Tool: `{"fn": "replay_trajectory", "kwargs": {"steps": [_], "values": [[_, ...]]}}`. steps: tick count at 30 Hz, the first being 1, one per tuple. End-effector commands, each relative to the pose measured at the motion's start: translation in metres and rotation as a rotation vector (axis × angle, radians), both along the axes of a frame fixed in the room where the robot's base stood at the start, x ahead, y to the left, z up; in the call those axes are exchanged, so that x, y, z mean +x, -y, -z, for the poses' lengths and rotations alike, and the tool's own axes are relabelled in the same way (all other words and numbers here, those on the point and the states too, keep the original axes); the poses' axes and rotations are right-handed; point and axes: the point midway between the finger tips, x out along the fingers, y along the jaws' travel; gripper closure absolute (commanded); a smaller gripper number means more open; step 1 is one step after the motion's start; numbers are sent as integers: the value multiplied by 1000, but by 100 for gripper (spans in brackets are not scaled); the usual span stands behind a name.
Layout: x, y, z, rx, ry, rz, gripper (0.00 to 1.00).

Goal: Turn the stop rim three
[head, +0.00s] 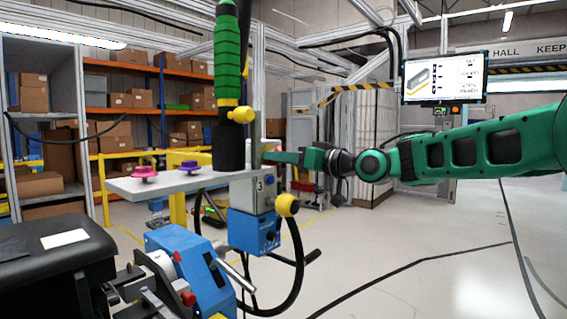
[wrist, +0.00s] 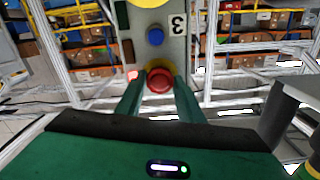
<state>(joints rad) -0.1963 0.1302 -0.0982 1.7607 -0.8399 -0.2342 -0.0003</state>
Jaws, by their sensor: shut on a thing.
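The grey control box marked 3 (head: 259,190) stands left of the middle in the head view. In the wrist view the box (wrist: 177,52) shows its 3 upside down, with a blue button (wrist: 155,37) and a round red stop (wrist: 159,80) on its face. My gripper (head: 270,157) reaches in from the right at the box's upper part. In the wrist view my gripper (wrist: 159,86) has a green finger on each side of the red stop and is shut on its rim. The red stop is not clearly visible in the head view.
A yellow knob (head: 286,205) projects from the box's right side, above a blue unit (head: 253,231) with a looping black cable. A grey shelf (head: 190,181) bears pink and purple knobs. The floor at right is mostly clear.

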Motion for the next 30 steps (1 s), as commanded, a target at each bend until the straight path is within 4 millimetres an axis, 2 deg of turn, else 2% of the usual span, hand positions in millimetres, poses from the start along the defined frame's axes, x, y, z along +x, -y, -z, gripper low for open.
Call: {"fn": "replay_trajectory", "kwargs": {"steps": [12, 27, 28, 30], "values": [[2, 3, -2, 110, -136, 6, 88], [3, 3, -2, 123, -150, 7, 88], [3, 3, -2, 122, -150, 7, 59], [2, 3, -1, 122, -151, 7, 47]]}}
